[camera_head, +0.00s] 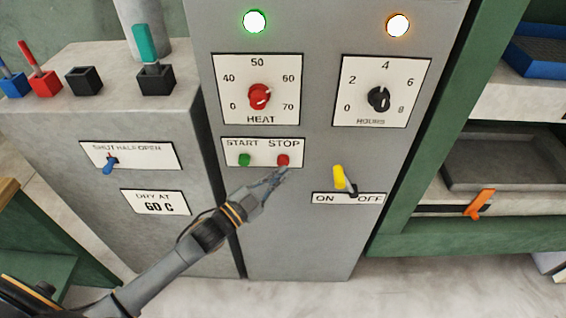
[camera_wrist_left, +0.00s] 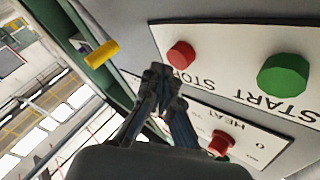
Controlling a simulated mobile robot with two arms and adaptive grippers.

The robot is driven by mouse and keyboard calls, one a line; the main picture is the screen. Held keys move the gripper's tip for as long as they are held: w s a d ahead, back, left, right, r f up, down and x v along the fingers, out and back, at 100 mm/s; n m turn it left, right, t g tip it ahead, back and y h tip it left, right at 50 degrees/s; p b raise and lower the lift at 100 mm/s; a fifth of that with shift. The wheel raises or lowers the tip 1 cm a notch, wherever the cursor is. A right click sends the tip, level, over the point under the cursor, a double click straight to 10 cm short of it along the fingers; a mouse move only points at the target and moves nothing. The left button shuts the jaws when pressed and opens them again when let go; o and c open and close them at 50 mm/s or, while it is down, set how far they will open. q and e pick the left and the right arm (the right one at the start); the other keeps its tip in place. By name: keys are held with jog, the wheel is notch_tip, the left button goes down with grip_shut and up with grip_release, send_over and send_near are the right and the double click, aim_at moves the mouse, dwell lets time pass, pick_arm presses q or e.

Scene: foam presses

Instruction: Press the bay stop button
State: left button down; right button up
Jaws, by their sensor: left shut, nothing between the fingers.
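The red stop button (camera_head: 283,160) is on the START/STOP plate of the grey cabinet, right of the green start button (camera_head: 244,160). My left gripper (camera_head: 277,177) is shut and empty, its tips just below the stop button in the head view. In the left wrist view the gripper tips (camera_wrist_left: 160,72) are close to the red stop button (camera_wrist_left: 181,54); I cannot tell whether they touch it. The green start button (camera_wrist_left: 283,75) is farther right there. My right gripper is not in view.
A yellow-handled ON/OFF switch (camera_head: 340,178) is right of the gripper. A red heat knob (camera_head: 259,96) and a black hours knob (camera_head: 378,98) are above. Green and orange lamps are lit at the top. Shelves with trays stand at the right.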

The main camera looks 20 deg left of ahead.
pick_arm(q)
jog(key=shift+w+a, duration=0.1)
jog(key=shift+w, duration=0.25)
jog(key=shift+w+a, duration=0.2)
jog(key=shift+w, duration=0.3)
dwell(0.9)
jog(key=shift+s+d+p, duration=0.3)
jog(key=shift+s, duration=0.65)
jog(key=s+p, duration=0.1)
jog(key=s, duration=0.1)
jog(key=s+d+p, duration=0.1)
jog(key=s, duration=0.1)
jog(key=shift+s+d, duration=0.2)
jog(key=shift+s, duration=0.2)
dwell(0.5)
